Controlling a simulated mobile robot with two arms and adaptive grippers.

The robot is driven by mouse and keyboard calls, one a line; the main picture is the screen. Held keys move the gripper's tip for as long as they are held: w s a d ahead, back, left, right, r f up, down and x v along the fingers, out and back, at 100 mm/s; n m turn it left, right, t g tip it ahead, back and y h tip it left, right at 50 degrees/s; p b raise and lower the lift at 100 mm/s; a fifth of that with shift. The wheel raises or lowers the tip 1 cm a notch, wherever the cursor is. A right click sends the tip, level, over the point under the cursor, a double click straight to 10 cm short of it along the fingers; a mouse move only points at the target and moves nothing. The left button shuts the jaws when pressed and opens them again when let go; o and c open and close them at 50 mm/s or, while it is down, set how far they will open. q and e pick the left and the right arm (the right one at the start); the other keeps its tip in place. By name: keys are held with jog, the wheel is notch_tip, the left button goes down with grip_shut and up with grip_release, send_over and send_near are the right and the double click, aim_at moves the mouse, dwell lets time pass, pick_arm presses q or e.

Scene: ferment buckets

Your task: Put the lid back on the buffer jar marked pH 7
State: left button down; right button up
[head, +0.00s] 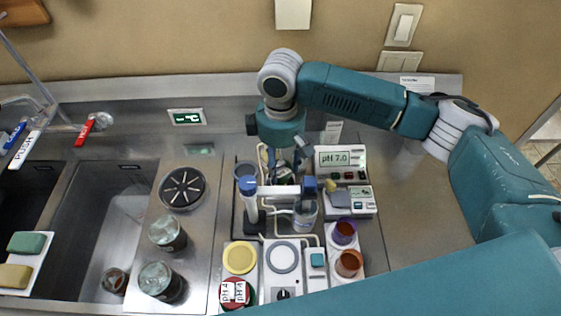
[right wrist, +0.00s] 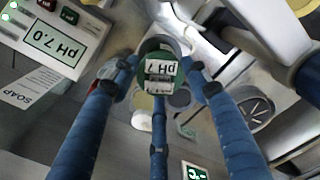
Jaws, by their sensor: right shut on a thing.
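A green lid marked pH 7 (right wrist: 160,75) sits between the blue fingers of my right gripper (right wrist: 158,82) in the right wrist view. The fingers are closed around it. In the head view my right gripper (head: 285,174) points down over the back middle of the bench, left of the pH 7.0 display, and its fingers largely hide the lid. I cannot pick out the pH 7 jar for certain. A red-topped jar with pH 4 labels (head: 236,293) stands at the front. My left gripper is not in view.
A meter showing pH 7.0 (head: 340,159) stands right of the gripper. A blue-topped upright tube (head: 249,197) and a clear beaker (head: 305,213) stand close in front. A purple cup (head: 344,232) and brown cup (head: 349,263) are front right. Dark glasses (head: 167,234) stand left, beside the sink.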

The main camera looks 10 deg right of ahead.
jog(key=o, duration=1.3)
jog(key=shift+r, duration=0.1)
notch_tip(320, 180, up, 5)
jog(key=p, duration=0.6)
jog(key=shift+r, duration=0.9)
grip_shut()
jog(key=shift+f, duration=0.15)
dwell(0.6)
